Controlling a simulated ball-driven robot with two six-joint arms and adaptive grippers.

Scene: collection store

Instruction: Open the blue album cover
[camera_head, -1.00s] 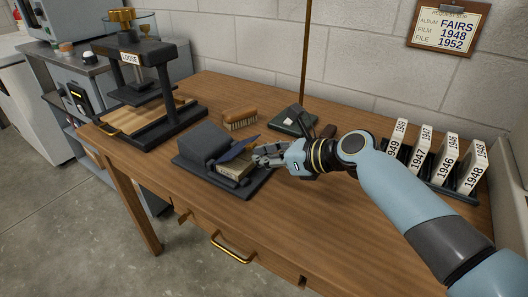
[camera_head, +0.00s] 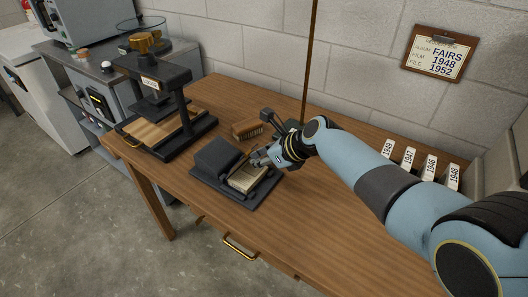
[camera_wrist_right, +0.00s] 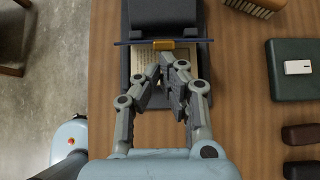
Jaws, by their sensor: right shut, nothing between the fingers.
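The album lies in a dark cradle (camera_head: 262,200) on the wooden table, its printed cream page (camera_head: 248,180) exposed. In the right wrist view the blue cover (camera_wrist_right: 200,41) shows as a thin edge-on line, standing up from the page (camera_wrist_right: 140,62) at the cradle's block. A brass-coloured tab (camera_wrist_right: 163,45) is at the middle of the cover's edge. My right gripper (camera_head: 259,159) is shut and empty, just over the page; its fingertips (camera_wrist_right: 164,70) are close to the cover's tab. Whether they touch the cover cannot be told. My left gripper is out of view.
A brush (camera_head: 248,129) lies behind the cradle. A dark green box (camera_wrist_right: 292,72) with a white label is right of it in the wrist view. A press (camera_head: 165,100) stands at the left, year-marked boxes (camera_head: 409,157) at the right. The table front is clear.

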